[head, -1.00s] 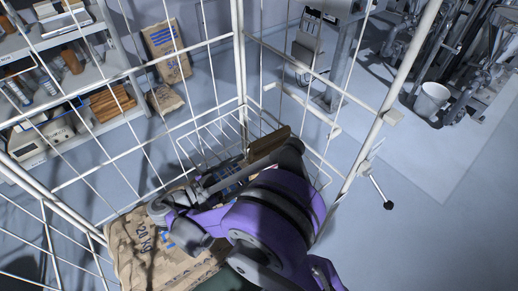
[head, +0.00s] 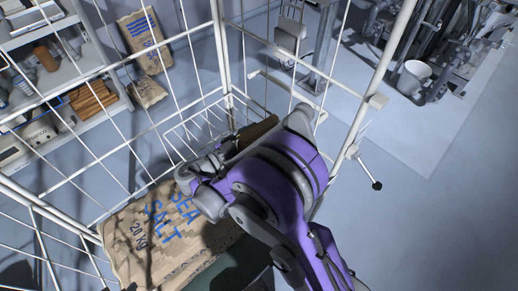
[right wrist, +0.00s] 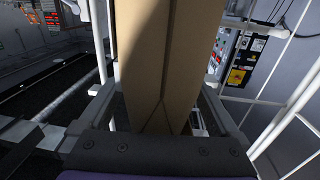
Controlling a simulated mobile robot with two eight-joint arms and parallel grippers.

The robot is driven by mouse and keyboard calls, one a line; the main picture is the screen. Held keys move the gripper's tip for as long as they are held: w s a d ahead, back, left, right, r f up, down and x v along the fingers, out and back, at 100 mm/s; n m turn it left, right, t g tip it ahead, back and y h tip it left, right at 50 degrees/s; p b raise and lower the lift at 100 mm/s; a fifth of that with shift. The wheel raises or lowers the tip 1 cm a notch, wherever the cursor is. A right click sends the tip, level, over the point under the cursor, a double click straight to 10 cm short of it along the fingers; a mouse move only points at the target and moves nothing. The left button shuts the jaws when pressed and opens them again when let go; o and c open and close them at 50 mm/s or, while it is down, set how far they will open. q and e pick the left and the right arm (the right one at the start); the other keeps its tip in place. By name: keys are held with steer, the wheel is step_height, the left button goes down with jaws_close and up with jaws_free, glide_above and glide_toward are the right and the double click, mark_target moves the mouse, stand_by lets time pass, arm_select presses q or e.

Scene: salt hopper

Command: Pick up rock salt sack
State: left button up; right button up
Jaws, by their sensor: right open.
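A brown paper sack printed SEA SALT 20 KG (head: 150,235) lies in the white wire cage in the head view. A second brown paper thing (head: 257,132), which looks like the end of a sack, shows beyond my right gripper (head: 232,150). In the right wrist view this brown body (right wrist: 160,70), with a folded seam, stands between the two spread fingers. My right gripper is open around it. I see no rock salt lettering; the face of this body is hidden by the gripper. My left gripper is not in view.
The cage's wire walls (head: 222,45) rise close around my right arm. A shelf (head: 75,88) with boxes and bottles stands at left. Two brown sacks (head: 145,42) are beside it. A white bucket (head: 413,78) and machinery are at upper right. Floor at right is clear.

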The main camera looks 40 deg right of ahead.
steer(key=shift+d, duration=0.2)
jaws_close()
stand_by(0.4)
steer(key=shift+r, duration=0.1)
